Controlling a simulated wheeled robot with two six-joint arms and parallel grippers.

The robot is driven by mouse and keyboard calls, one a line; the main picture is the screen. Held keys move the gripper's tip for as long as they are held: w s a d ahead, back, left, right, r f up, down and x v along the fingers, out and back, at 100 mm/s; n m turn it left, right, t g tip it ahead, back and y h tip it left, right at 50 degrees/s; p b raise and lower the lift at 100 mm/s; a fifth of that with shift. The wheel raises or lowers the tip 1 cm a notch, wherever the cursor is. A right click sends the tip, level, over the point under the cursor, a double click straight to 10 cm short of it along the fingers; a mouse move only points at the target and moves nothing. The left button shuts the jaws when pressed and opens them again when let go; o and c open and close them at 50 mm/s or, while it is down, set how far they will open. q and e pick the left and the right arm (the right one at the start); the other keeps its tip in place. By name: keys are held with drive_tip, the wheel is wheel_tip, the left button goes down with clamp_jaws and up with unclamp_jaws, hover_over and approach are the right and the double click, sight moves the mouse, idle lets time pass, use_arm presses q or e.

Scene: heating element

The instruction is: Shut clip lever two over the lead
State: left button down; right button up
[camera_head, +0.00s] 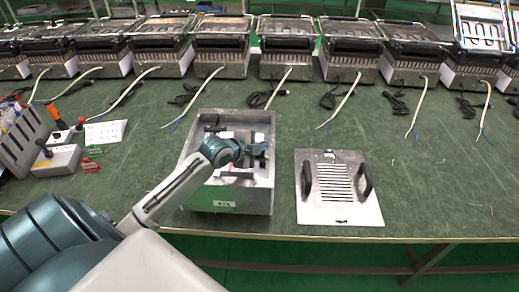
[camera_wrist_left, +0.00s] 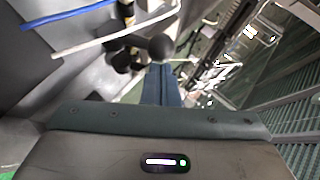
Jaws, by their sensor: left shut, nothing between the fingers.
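My left gripper (camera_head: 256,159) reaches into the open grey metal box (camera_head: 230,200) on the bench. In the left wrist view its dark blue fingers (camera_wrist_left: 161,84) are together, with nothing between them. A round black knob (camera_wrist_left: 161,47), seemingly a clip lever's end, is just beyond the fingertips; I cannot tell if they touch. Left of it are other dark clip parts (camera_wrist_left: 123,58). A blue lead (camera_wrist_left: 68,14) and a white lead (camera_wrist_left: 108,38) run in from the left towards the clips. Which lever is number two cannot be told. My right gripper is not in view.
A vented metal plate with two black handles (camera_head: 340,205) lies right of the box. At the left are a white switch box (camera_head: 55,160) and a grey rack (camera_head: 22,145). A row of grills (camera_head: 221,55) with trailing cords lines the back. Bench between is mostly clear.

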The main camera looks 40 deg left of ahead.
use_arm(q)
drive_tip(key=w+g+p, duration=0.1)
drive_tip(key=w+a+n+g+h+p, duration=0.1)
drive_tip(key=g+p, duration=0.1)
drive_tip(key=shift+w+a+r+p, duration=0.2)
drive_tip(key=shift+w+a+p, duration=0.1)
drive_tip(key=shift+w+a+f+n+g+h+p, duration=0.3)
drive_tip(key=shift+w+n+g+h, duration=0.1)
drive_tip(key=shift+w+g+h, duration=0.25)
drive_tip(key=shift+w+a+f+n+g, duration=0.25)
drive_tip(key=shift+f+n+g, duration=0.05)
drive_tip(key=shift+g, duration=0.35)
drive_tip(key=shift+w+a+f+h, duration=0.15)
drive_tip(key=shift+w+f+h, duration=0.1)
drive_tip(key=shift+f, duration=0.05)
drive_tip(key=shift+w+a+f, duration=0.1)
drive_tip(key=shift+w, duration=0.1)
